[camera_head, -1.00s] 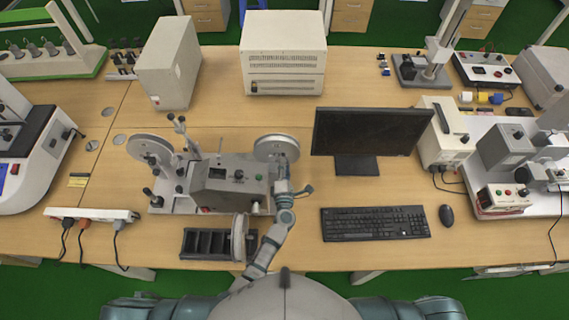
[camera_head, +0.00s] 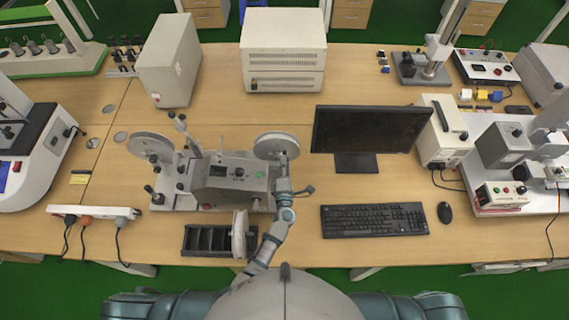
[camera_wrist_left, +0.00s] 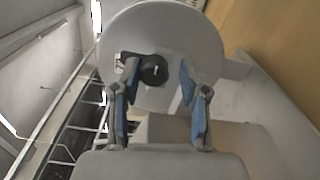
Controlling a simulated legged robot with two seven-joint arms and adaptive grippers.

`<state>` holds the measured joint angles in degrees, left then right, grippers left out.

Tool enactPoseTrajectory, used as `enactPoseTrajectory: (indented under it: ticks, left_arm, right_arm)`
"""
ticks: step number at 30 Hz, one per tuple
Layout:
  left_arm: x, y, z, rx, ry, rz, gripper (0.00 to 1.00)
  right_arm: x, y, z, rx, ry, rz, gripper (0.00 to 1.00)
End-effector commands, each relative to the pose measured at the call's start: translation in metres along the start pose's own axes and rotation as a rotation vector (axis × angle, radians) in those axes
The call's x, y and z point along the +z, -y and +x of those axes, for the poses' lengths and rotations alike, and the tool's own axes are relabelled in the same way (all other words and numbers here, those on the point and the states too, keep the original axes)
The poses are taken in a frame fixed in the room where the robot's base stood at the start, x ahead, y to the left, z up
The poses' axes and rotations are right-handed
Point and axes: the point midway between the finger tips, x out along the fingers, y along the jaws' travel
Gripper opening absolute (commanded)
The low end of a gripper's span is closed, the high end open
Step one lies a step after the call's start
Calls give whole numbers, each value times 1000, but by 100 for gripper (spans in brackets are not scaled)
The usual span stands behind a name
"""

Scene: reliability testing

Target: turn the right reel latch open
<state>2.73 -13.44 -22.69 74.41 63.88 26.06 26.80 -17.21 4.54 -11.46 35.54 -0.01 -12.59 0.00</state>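The reel machine (camera_head: 225,184) stands on the bench with a left reel (camera_head: 150,146) and a right reel (camera_head: 276,146). My left gripper (camera_head: 283,168) is just below the right reel, at the machine's right side; its fingers are small and unclear in the head view. In the left wrist view, a pale reel disc (camera_wrist_left: 185,38) with a black latch knob (camera_wrist_left: 154,69) fills the upper middle. The open gripper (camera_wrist_left: 155,92) has its blue-padded fingers on either side below the knob, with gaps visible. Whether a pad touches the disc is unclear. My right gripper is out of view.
A black slotted rack (camera_head: 195,242) with a loose reel (camera_head: 239,234) lies in front of the machine. A monitor (camera_head: 368,130), keyboard (camera_head: 374,220) and mouse (camera_head: 445,212) are to the right. A power strip (camera_head: 94,211) lies left.

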Motion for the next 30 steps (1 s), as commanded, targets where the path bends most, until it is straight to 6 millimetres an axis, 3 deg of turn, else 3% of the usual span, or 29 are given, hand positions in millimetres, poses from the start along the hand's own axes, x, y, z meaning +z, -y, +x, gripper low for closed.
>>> enactPoseTrajectory:
  ticks: [9, 13, 24, 30]
  left_arm:
    - [0, -3, 1, 6, -1, -1, 56]
    - [0, -2, -8, 5, -1, -2, 56]
    - [0, 1, -85, 1, -1, 0, 56]
    - [1, 1, -112, 1, -1, 1, 56]
  right_arm:
    - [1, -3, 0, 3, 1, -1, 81]
    - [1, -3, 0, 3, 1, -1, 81]
    - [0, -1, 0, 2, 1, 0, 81]
    - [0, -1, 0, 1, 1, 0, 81]
